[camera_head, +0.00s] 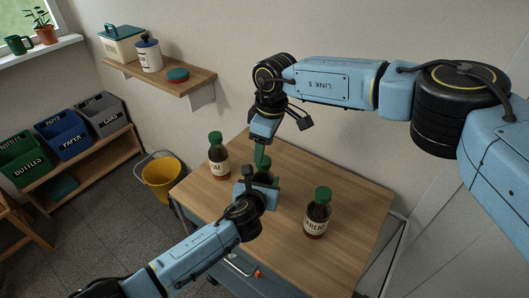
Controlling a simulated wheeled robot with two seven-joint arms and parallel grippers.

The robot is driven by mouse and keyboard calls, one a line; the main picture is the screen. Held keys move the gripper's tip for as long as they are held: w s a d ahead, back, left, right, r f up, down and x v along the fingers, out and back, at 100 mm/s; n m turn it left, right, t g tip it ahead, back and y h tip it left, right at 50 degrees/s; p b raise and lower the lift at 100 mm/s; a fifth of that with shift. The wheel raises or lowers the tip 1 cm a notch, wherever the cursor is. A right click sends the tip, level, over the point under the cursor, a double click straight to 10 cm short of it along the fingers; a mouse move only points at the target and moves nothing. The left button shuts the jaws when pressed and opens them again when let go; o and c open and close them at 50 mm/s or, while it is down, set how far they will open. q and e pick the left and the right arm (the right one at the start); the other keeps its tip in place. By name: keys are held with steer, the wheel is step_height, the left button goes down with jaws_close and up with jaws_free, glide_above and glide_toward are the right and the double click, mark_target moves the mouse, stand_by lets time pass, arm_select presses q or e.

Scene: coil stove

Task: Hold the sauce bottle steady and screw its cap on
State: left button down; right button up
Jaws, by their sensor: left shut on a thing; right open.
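A dark sauce bottle (264,177) with some green at its top stands in the middle of the wooden table (345,240). My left gripper (257,187) is shut on it from the front and hides its lower part. My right gripper (282,141) is open above the bottle, its fingers spread and pointing down. Whether a cap sits on this bottle, or lies between the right fingers, is too small and covered to tell.
Two green-capped bottles stand on the table: one at the back left (219,157), one labelled garlic at the right (316,222). A wall shelf (184,88) holds a box, jar and lid. A yellow bucket (162,180) and labelled bins (66,137) stand left. The table's front right is clear.

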steer(key=shift+r, duration=0.4)
steer(key=shift+c, duration=0.4)
